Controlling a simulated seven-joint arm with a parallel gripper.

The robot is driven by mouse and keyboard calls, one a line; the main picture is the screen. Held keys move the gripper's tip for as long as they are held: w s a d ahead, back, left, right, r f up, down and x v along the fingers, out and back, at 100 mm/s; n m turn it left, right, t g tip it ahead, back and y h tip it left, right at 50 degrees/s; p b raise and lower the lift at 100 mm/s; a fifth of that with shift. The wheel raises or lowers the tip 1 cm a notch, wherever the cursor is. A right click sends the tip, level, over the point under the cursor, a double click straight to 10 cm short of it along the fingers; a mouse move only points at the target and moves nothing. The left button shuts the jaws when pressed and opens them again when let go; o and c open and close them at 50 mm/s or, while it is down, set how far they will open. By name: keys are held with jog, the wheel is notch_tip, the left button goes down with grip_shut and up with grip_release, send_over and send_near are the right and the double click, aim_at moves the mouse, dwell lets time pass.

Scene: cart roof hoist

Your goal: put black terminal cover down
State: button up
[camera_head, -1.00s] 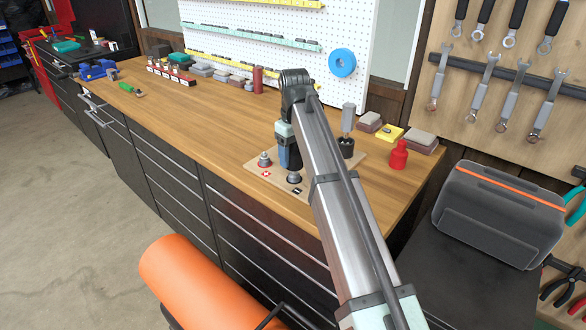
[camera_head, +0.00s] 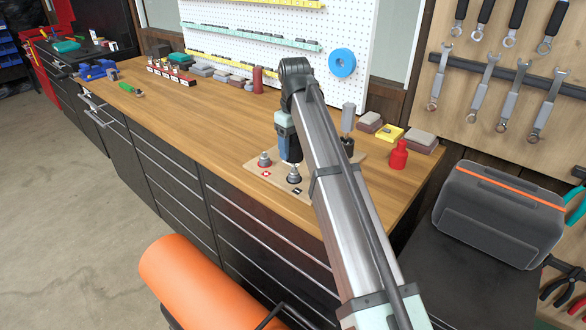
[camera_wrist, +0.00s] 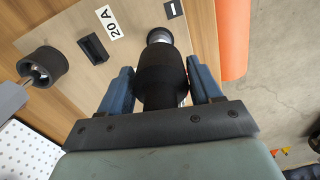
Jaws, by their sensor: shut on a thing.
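The black terminal cover (camera_wrist: 160,78) is a dark ribbed cylinder held between the blue fingers of my gripper (camera_wrist: 161,88). A silver terminal post (camera_wrist: 159,36) shows just past its far end, beside the black minus label (camera_wrist: 173,9). I cannot tell whether cover and post touch. The red-marked terminal (camera_head: 264,159) stands bare to the left on the wooden board (camera_head: 262,172).
A black cup with a grey-handled tool (camera_head: 347,143) stands right of my gripper; the cup (camera_wrist: 42,66) also shows in the wrist view. A red cover (camera_head: 398,155) stands further right. A black fuse part (camera_wrist: 93,47) lies by the 20 A label.

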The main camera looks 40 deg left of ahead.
jog(key=shift+d, duration=0.1)
jog(key=w+d+r+m, duration=0.1)
jog(key=w+d+m, duration=0.8)
jog(key=w+d, duration=0.9)
jog(key=shift+w+d+r, duration=0.25)
jog(key=shift+d+r, duration=0.05)
jog(key=shift+d, duration=1.8)
jog(key=shift+f, duration=0.1)
jog(key=shift+f, duration=4.9)
jog(key=shift+f, duration=0.1)
jog(key=o, duration=1.4)
